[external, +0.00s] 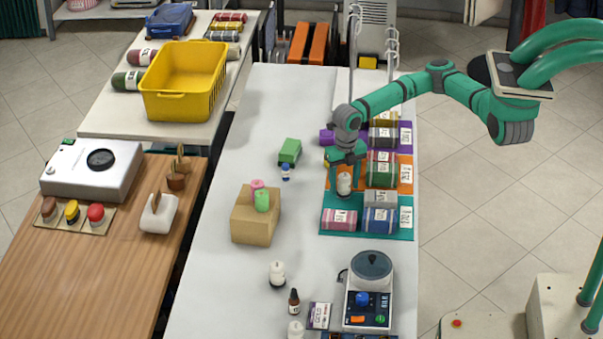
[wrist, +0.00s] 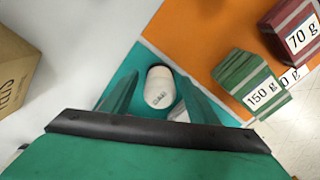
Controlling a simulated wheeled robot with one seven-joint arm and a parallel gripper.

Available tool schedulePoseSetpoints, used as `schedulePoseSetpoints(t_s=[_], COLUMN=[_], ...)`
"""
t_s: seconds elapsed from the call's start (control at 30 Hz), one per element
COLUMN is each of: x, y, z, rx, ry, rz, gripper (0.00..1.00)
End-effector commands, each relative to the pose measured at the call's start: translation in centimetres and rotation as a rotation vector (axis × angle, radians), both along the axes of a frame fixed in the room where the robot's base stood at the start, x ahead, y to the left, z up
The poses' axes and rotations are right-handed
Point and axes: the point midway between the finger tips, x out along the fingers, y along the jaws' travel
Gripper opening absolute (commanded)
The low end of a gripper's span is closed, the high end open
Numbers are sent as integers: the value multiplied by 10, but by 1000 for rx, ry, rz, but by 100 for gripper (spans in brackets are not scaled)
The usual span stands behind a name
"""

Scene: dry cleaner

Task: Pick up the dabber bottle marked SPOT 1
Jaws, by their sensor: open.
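My gripper (external: 345,177) is open above the mats at the right side of the white table, pointing down. A white bottle (external: 344,186) with a rounded top stands between its fingers. In the wrist view the bottle (wrist: 159,88) sits between the two green fingers, with gaps on both sides, over the teal mat (wrist: 128,72). Its small dark print is too blurred to read as SPOT 1. Two similar white bottles, one at mid-front (external: 277,274) and one at the front edge (external: 295,331), stand apart from the gripper. Their marks cannot be read.
Labelled rolls, such as a green one (wrist: 250,85), lie on the mats close to the right of my gripper. A cardboard box (external: 255,222) stands to the left. A scale-like device (external: 370,303) and a dark dropper bottle (external: 294,303) are in front.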

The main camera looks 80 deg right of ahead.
Motion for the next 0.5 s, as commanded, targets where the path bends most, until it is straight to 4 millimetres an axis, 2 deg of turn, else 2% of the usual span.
schedulePoseSetpoints(t_s=[0.07,0.2,0.27,0.5], x=[0,0,0,0], y=[0,0,0,0], z=[0,0,0,1], rx=[0,0,0,0], ry=[0,0,0,0], rz=[0,0,0,0], gripper=[52,18,7,7])
